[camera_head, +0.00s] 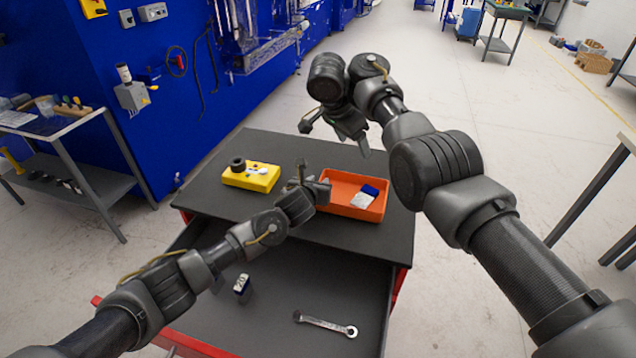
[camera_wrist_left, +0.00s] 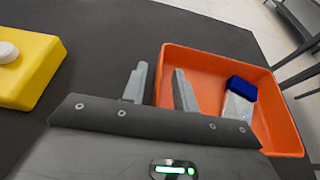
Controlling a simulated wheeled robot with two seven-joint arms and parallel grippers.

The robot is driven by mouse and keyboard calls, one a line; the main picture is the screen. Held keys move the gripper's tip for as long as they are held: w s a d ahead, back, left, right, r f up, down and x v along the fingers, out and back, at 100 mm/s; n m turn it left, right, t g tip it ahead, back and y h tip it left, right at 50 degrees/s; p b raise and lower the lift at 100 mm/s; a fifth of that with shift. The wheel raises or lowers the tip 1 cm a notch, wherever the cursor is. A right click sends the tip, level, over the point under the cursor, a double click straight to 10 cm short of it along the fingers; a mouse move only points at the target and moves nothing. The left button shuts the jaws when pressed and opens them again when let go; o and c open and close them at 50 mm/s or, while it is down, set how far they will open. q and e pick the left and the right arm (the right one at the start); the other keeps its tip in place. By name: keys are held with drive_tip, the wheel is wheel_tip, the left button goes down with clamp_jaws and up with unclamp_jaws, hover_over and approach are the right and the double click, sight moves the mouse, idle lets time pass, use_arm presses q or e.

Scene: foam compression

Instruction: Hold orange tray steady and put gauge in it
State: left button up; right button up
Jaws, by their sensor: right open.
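The orange tray (camera_head: 379,212) stands on the dark cabinet top; it also shows in the left wrist view (camera_wrist_left: 286,133). A blue-and-white block (camera_head: 362,199) lies inside it and may be the gauge; it also shows in the left wrist view (camera_wrist_left: 239,99). My left gripper (camera_head: 303,176) is at the tray's left wall. In the left wrist view its fingers (camera_wrist_left: 159,88) are apart, one outside the wall and one inside, with a gap between them. My right gripper (camera_head: 336,138) is open and empty above and behind the tray.
A yellow block (camera_head: 262,182) carrying a black round piece (camera_head: 238,164) and a white disc (camera_head: 257,170) sits left of the tray. The open drawer (camera_head: 270,327) below holds a wrench (camera_head: 325,324) and a small dark-and-white block (camera_head: 242,284).

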use_arm(q)
drive_tip(key=v, duration=1.2)
drive_tip(key=shift+s, duration=0.1)
drive_tip(key=shift+d+f, duration=0.1)
drive_tip(key=shift+d, duration=0.05)
